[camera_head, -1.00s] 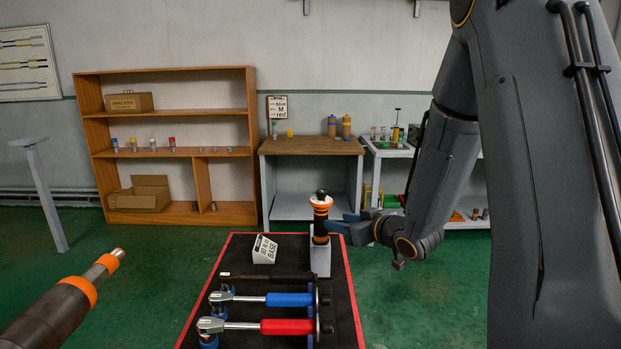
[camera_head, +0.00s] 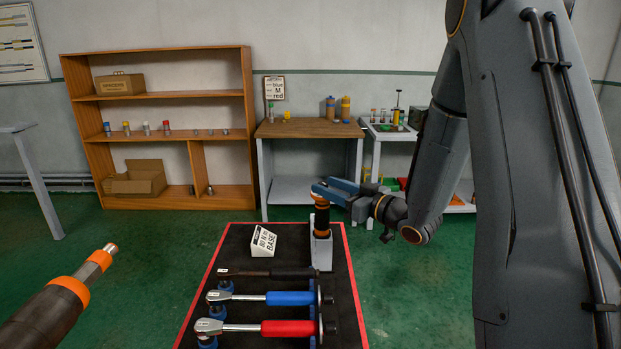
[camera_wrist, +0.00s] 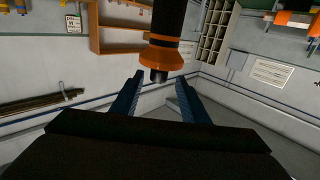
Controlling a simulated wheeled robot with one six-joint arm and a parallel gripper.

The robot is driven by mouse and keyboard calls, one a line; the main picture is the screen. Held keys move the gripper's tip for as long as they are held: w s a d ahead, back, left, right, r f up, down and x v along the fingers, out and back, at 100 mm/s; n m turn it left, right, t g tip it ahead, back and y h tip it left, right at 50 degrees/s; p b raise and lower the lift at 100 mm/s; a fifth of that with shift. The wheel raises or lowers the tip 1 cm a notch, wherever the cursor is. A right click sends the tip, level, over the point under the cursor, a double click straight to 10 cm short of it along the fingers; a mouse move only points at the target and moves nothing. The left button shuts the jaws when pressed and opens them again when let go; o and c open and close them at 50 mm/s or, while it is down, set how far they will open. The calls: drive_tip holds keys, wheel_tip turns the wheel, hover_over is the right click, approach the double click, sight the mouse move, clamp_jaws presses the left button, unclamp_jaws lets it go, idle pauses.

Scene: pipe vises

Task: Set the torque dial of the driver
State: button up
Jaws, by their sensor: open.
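The driver (camera_head: 322,223) is dark with orange bands and stands upright in a light grey holder (camera_head: 321,253) at the back right of the black mat. Its top is hidden behind my gripper (camera_head: 322,191) in the head view. My gripper is open, with blue fingers at the height of the driver's top. In the wrist view the driver's orange ring (camera_wrist: 164,54) and small dark end knob (camera_wrist: 159,75) appear between and just past the fingertips (camera_wrist: 160,76). I see no contact. The dial's marks are not readable.
The red-edged mat (camera_head: 205,270) also bears a white labelled block (camera_head: 264,241) and torque wrenches with blue (camera_head: 290,298) and red (camera_head: 288,328) grips. Behind are a wooden bench (camera_head: 308,128), a sign (camera_head: 274,88) and a shelf (camera_head: 155,50). Green floor is free around the mat.

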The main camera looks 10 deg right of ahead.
drive_tip(key=p+x, duration=0.1)
drive_tip(key=x, duration=0.5)
drive_tip(key=shift+w+p, duration=0.35)
drive_tip(key=shift+p, duration=0.05)
drive_tip(key=shift+a, duration=0.1)
drive_tip(key=shift+c, duration=0.2)
clamp_jaws()
